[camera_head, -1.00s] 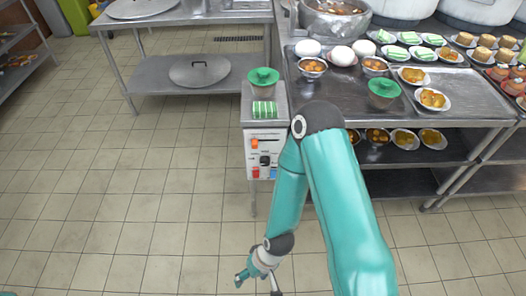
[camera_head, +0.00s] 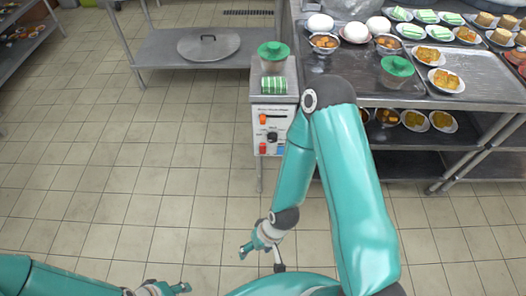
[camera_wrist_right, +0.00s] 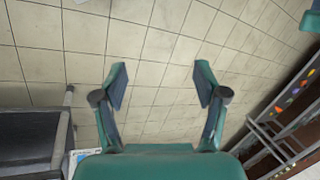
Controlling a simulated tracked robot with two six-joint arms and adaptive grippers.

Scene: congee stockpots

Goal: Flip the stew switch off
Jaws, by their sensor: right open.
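A white control panel (camera_head: 285,111) is on the front of a narrow metal stand. It has an orange switch (camera_head: 263,118) at upper left, a black knob (camera_head: 272,136) in the middle and a red switch (camera_head: 262,148) at lower left. The labels are too small to read, so I cannot tell which is the stew switch. My right gripper (camera_head: 261,259) is open and empty over the floor, well below and apart from the panel. Its spread fingers (camera_wrist_right: 160,82) show in the right wrist view. My left gripper (camera_head: 170,289) is partly cut off at the bottom edge.
A green-lidded bowl (camera_head: 273,52) and a green-striped roll (camera_head: 273,85) sit on the stand. To the right is a metal counter (camera_head: 345,72) with bowls and food plates. A low shelf (camera_head: 165,52) holds a round lid (camera_head: 208,44). Tiled floor before the panel is clear.

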